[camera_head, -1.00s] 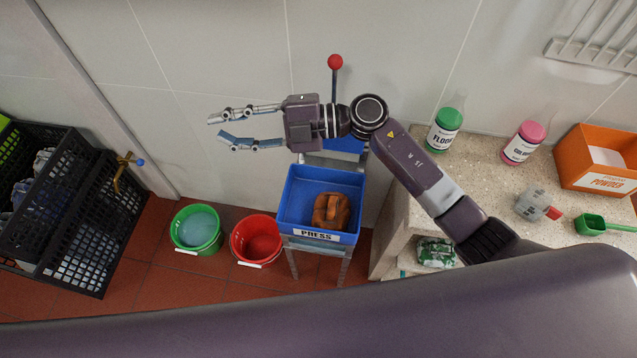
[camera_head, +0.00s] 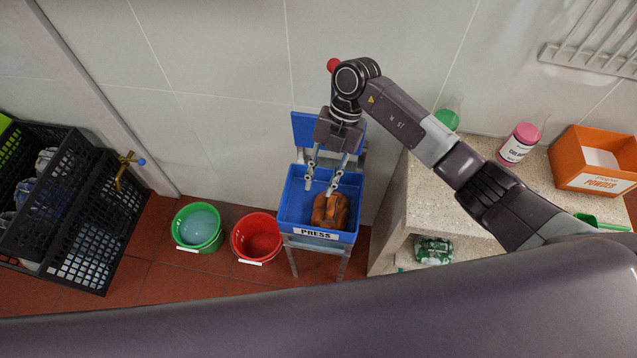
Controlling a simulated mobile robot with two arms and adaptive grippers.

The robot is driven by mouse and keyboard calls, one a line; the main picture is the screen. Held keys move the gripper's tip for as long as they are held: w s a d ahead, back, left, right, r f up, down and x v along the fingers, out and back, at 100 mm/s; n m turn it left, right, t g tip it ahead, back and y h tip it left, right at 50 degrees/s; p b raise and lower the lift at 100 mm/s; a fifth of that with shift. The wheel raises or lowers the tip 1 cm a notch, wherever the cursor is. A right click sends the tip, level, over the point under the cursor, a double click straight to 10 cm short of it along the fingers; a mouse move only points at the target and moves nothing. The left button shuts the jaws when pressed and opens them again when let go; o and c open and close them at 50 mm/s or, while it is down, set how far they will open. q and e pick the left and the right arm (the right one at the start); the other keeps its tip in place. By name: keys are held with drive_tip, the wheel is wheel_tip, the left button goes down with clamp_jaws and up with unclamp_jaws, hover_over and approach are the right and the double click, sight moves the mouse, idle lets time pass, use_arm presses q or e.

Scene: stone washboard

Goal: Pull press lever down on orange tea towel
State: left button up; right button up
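The orange tea towel (camera_head: 328,213) lies crumpled in the blue press tray (camera_head: 291,207), which is labelled PRESS. The press lever's red knob (camera_head: 332,65) shows beside my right wrist; its shaft is hidden behind my arm. My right gripper (camera_head: 320,188) points down over the tray with its fingers apart, and nothing shows between them. Its fingertips are just above and left of the towel in the picture; I cannot tell whether they touch it. My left gripper is not in view.
A green bucket (camera_head: 197,227) with water and a red bucket (camera_head: 257,238) stand left of the press. Black crates (camera_head: 85,225) are at far left. A stone counter (camera_head: 425,205) at right holds a pink-capped bottle (camera_head: 518,145) and an orange powder box (camera_head: 594,160).

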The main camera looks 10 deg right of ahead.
drive_tip(key=shift+x, duration=1.05)
drive_tip(key=shift+c, duration=0.4)
clamp_jaws()
